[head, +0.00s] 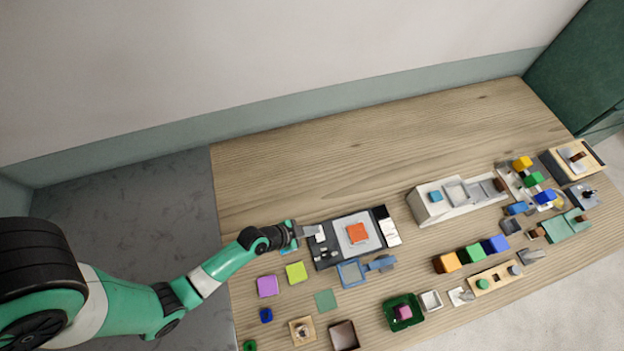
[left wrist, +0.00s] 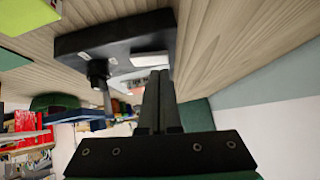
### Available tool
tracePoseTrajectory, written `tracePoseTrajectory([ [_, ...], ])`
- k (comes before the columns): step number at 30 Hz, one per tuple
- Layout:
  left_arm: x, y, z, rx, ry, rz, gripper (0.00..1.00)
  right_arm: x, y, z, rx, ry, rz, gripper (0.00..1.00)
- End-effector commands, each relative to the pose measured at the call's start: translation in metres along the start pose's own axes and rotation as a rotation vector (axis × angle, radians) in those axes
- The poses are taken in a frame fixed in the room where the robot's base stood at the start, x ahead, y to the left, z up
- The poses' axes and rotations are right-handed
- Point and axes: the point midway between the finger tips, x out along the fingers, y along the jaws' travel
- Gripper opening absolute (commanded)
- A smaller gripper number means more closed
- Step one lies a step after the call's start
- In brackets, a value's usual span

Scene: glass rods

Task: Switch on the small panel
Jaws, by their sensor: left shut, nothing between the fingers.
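A dark panel (head: 338,256) lies on the table beside my left gripper. It carries a pale plate with an orange square (head: 357,233), and small light pieces (head: 320,250) along its left side. My left gripper (head: 296,231) is at its upper left corner, shut and empty. My right gripper is not in view.
A blue frame (head: 351,273) lies by the panel's front edge. Blocks and trays, including a long pale tray (head: 452,205), crowd the right side. The table's back strip (head: 330,150) is clear.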

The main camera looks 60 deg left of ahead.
Motion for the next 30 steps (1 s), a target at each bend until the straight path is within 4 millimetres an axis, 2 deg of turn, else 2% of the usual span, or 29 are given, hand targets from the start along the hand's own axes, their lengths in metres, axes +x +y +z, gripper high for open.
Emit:
tracePoseTrajectory([
  [3,0.007,0.0,0.006,-0.001,0.0,-0.001,0.0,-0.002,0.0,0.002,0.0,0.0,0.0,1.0],
  [13,0.007,-0.001,0.007,0.0,0.001,-0.001,0.0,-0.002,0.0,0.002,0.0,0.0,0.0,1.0],
  [18,0.014,0.0,0.015,-0.001,0.0,-0.001,0.0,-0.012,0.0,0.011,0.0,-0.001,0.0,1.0],
  [30,0.009,0.008,0.011,0.002,-0.006,0.004,0.0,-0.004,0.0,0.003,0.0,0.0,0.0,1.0],
])
